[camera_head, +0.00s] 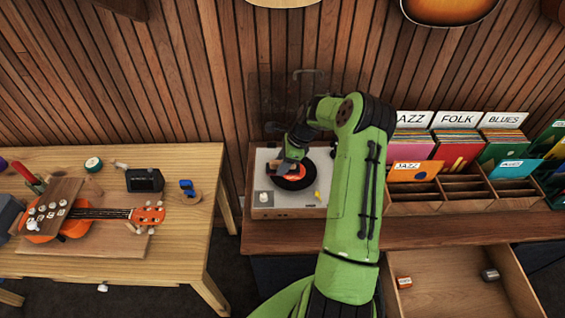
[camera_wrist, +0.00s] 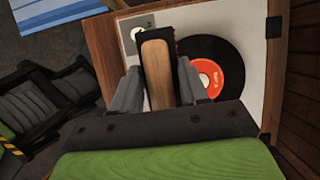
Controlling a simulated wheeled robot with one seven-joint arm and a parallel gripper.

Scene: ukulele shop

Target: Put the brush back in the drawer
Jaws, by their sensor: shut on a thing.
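My gripper (camera_wrist: 158,84) is shut on the brush (camera_wrist: 156,62), a block with a pale wooden face and a dark edge, seen between the two fingers in the wrist view. In the head view my gripper (camera_head: 287,167) is over the record player (camera_head: 264,212), near the black record (camera_head: 297,183) with its red label, and the brush is mostly hidden there. Whether the brush touches the player cannot be told. The wooden drawer (camera_head: 445,292) stands open at the lower right, below the counter, with two small items in it.
Record bins (camera_head: 415,208) with Jazz, Folk and Blues dividers stand on the counter to the right. A wooden table (camera_head: 180,160) with an orange ukulele (camera_head: 150,215) is at the left. My arm crosses between the player and the bins. The drawer's middle is clear.

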